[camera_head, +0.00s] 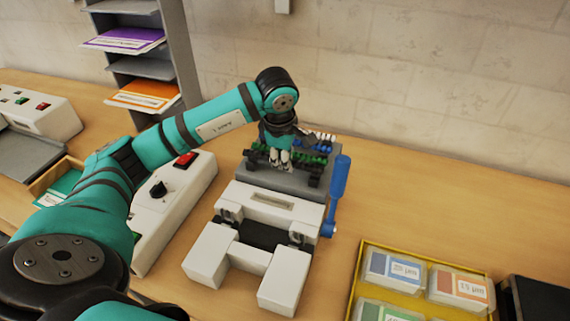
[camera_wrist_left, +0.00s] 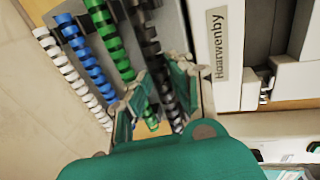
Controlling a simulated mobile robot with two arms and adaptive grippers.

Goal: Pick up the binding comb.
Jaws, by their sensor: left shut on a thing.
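Binding combs in white (camera_wrist_left: 72,75), blue (camera_wrist_left: 90,60), green (camera_wrist_left: 108,38) and black (camera_wrist_left: 152,50) lie side by side on a grey rack (camera_head: 270,179), behind the white binding machine in the head view. My left gripper (camera_head: 279,162) points down over the rack. In the left wrist view its fingers (camera_wrist_left: 160,92) are shut on a comb, with the black comb and the end of the green one between them. I cannot tell for sure which one is gripped. The combs still appear in line with the rack. My right gripper is not in view.
The white binding machine (camera_head: 272,207) with a blue lever (camera_head: 338,178) stands just in front of the rack. A white control box (camera_head: 180,200) is to its left. A yellow tray (camera_head: 420,254) of labelled boxes is at the right. A grey shelf (camera_head: 176,62) stands at the back left.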

